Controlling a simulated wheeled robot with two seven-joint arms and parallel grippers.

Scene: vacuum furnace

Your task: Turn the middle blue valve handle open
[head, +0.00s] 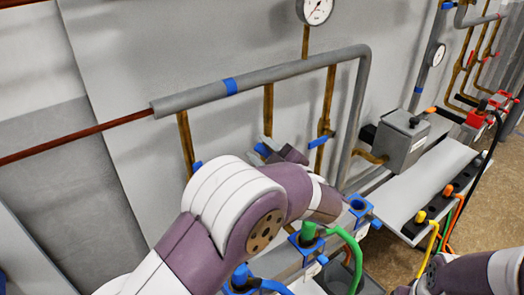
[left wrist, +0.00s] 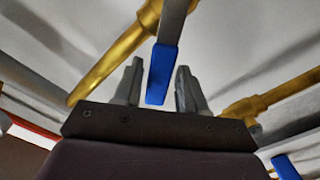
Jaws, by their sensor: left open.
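The middle blue valve handle (head: 263,150) is on the middle brass pipe (head: 268,110), partly hidden by my left gripper (head: 274,156) in the head view. In the left wrist view, a blue handle (left wrist: 161,74) with a grey stem lies between the two grey fingers of my left gripper (left wrist: 160,72). The fingers are open, with a visible gap on each side of the handle. The right blue handle (head: 318,142) is on the brass pipe to the right. The left blue handle (head: 197,166) shows just above my arm.
A grey horizontal pipe (head: 290,70) with a blue band runs above the valves. A pressure gauge (head: 316,9) is above it. A grey box (head: 402,142) is to the right. Blue fittings with a green hose (head: 352,245) stand below, close to my left arm.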

